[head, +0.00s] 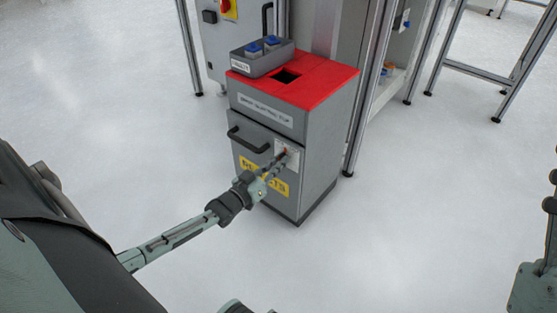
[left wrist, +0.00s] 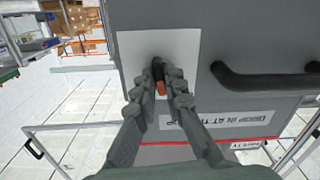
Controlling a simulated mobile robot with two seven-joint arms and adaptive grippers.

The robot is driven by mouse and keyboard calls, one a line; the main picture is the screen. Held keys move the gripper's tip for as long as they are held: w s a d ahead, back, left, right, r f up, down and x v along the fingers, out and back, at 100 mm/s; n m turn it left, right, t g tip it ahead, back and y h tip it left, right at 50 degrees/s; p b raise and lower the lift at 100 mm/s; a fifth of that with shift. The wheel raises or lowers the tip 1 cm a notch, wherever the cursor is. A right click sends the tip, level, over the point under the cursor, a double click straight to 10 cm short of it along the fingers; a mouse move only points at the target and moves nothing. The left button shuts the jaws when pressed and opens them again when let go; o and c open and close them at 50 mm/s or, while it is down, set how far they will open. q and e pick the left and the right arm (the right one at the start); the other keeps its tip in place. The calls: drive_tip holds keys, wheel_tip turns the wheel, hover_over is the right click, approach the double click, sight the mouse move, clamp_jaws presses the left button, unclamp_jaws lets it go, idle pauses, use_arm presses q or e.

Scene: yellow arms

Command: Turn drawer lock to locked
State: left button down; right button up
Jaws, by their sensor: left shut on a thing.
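The grey drawer cabinet (head: 325,120) with a red top stands in the middle of the head view. A pale square lock plate (head: 294,160) is on its front, right of the black drawer handle (head: 246,140). The plate also shows in the left wrist view (left wrist: 185,48). My left gripper (head: 281,158) reaches the plate and is shut on the small dark lock knob, which has an orange-red part (left wrist: 161,88). The fingers hide much of the knob, so I cannot tell its exact angle.
A grey box (head: 250,62) with blue-topped items sits on the red top, beside a dark square opening (head: 286,77). Metal frame posts (head: 365,90) stand behind and right. The floor left and in front is clear.

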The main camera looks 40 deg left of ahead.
use_arm(q)
drive_tip(key=shift+n, duration=3.4)
use_arm(e)
drive_tip(key=shift+w+a+f, duration=0.15)
drive_tip(key=shift+w+f, duration=0.1)
use_arm(q)
drive_tip(key=c, duration=1.6)
unclamp_jaws()
drive_tip(key=shift+s, duration=0.1)
drive_tip(key=s+a, duration=0.1)
drive_tip(key=s, duration=1)
drive_tip(key=shift+s, duration=0.4)
